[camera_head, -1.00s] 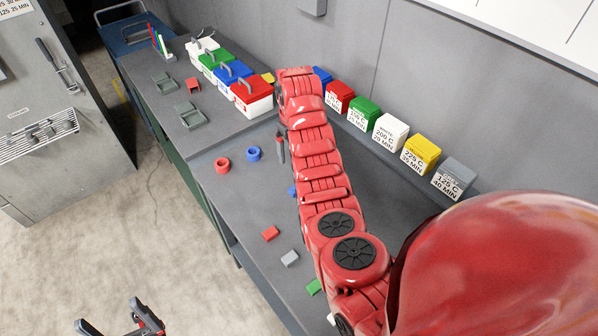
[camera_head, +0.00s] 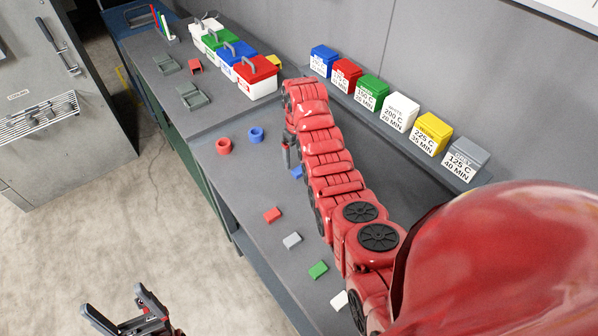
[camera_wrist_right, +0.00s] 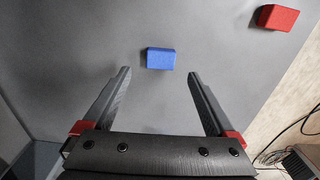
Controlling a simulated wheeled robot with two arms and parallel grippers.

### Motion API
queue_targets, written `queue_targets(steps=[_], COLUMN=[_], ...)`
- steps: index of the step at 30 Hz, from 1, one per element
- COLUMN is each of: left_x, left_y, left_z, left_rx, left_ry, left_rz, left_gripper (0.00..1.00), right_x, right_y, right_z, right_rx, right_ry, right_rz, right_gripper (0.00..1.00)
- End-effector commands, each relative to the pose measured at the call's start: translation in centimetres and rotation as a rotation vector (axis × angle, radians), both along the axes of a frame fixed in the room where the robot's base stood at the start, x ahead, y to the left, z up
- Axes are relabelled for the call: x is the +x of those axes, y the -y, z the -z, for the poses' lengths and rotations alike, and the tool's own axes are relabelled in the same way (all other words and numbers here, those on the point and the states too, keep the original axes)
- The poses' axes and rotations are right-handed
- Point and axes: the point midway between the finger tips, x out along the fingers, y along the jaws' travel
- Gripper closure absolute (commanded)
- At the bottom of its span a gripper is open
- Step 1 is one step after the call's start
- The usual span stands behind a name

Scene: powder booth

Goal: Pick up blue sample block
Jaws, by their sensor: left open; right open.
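The blue sample block (camera_head: 297,172) lies on the grey bench, partly hidden by my right arm in the head view. It shows whole in the right wrist view (camera_wrist_right: 160,59), centred just beyond the two fingertips. My right gripper (camera_wrist_right: 158,73) is open and empty, its fingers pointing toward the block, one to each side of its line. In the head view the right gripper (camera_head: 287,156) hangs beside the block, mostly seen edge-on. My left gripper (camera_head: 112,305) is open and empty over the floor at lower left.
A red block (camera_head: 272,215), grey block (camera_head: 292,240), green block (camera_head: 318,270) and white block (camera_head: 339,300) lie along the bench's front. Labelled boxes (camera_head: 400,112) line the wall ledge.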

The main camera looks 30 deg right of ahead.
Motion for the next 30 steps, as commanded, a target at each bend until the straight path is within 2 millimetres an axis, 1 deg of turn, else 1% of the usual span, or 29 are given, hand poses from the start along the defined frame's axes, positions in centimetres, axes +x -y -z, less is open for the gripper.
queue_targets(steps=[2,3,7,9,16,26,30], left_x=[0.0,0.0,0.0,0.0,0.0,0.0,0.0], left_y=[0.0,0.0,0.0,0.0,0.0,0.0,0.0], left_z=[-1.1,-1.7,-2.7,-2.4,-2.6,-2.6,-2.6], left_rx=[0.000,0.000,0.000,0.000,0.000,0.000,0.000], left_ry=[0.000,0.000,0.000,0.001,0.000,0.000,0.000], left_rz=[0.000,0.000,0.000,0.000,0.000,0.000,0.000], left_gripper=[0.15,0.15,0.15,0.15,0.15,0.15,0.15], right_x=[0.0,-0.2,-0.2,0.0,0.0,0.0,0.0], right_y=[-0.1,-0.2,-0.4,-0.3,-0.2,-0.2,-0.3], right_z=[0.3,0.8,2.3,3.2,4.5,4.9,4.9], right_rx=[0.001,0.002,0.002,0.001,0.000,-0.001,-0.001], right_ry=[-0.001,-0.005,-0.007,-0.002,-0.001,0.001,0.001], right_rz=[0.000,0.000,0.000,0.000,0.000,0.000,0.000], right_gripper=[0.09,0.09,0.09,0.09,0.09,0.09,0.34])
